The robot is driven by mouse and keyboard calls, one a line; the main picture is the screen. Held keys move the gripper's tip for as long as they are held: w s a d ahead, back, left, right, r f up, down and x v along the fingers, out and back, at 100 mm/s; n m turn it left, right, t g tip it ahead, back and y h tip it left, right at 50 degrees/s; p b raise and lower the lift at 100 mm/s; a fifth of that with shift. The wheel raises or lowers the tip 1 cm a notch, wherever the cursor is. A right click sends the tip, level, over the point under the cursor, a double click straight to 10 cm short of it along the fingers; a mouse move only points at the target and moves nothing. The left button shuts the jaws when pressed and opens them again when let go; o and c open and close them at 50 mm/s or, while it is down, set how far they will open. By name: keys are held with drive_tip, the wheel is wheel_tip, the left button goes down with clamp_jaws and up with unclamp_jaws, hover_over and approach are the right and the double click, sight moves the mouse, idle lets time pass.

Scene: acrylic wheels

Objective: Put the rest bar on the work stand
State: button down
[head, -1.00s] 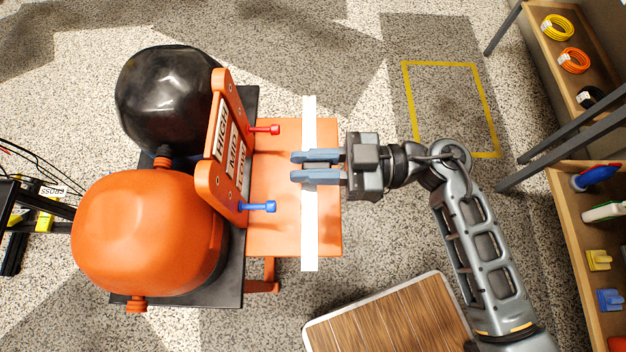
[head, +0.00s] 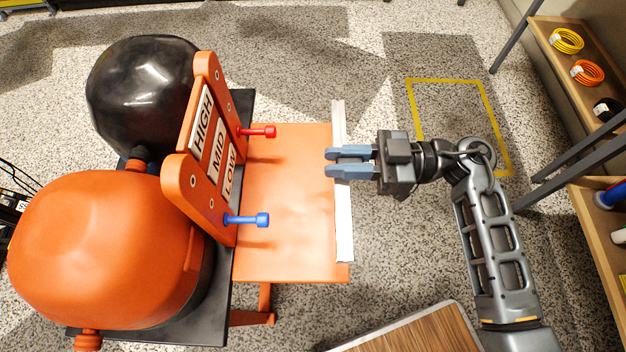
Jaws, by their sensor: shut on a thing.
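The rest bar (head: 344,225) is a long, thin white bar. It runs up and down the picture along the right edge of the orange plate of the work stand (head: 285,195). The stand's two orange uprights carry HIGH, MID and LOW labels, with a red peg (head: 260,131) on the far upright and a blue peg (head: 250,220) on the near one. My gripper (head: 329,162) is shut on the bar near its middle, reaching in from the right. The bar is apart from both pegs. Its height above the plate is hard to tell.
A black rounded tank (head: 140,95) and a large orange tank (head: 110,255) stand left of the uprights. A wooden-topped surface (head: 425,332) is at the bottom. Shelves with coiled cables (head: 567,40) line the right. A yellow-outlined floor area (head: 446,80) is clear.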

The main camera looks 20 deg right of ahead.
drive_tip(key=a+f, duration=0.1)
drive_tip(key=w+a+f, duration=0.1)
drive_tip(key=a, duration=0.1)
drive_tip(key=a+f+b, duration=0.1)
drive_tip(key=shift+w+a+f, duration=0.1)
drive_tip(key=shift+w+a, duration=0.2)
drive_tip(key=shift+w, duration=0.1)
drive_tip(key=shift+f+b, duration=0.55)
drive_tip(key=shift+f, duration=1.3)
drive_tip(key=shift+f, duration=0.15)
drive_tip(key=c, duration=1)
unclamp_jaws()
drive_tip(key=shift+s+d, duration=0.1)
drive_tip(key=shift+d, duration=0.2)
drive_tip(key=v, duration=1.1)
drive_tip(key=shift+d+p, duration=0.2)
drive_tip(key=shift+p, duration=0.15)
drive_tip(key=shift+s, duration=0.1)
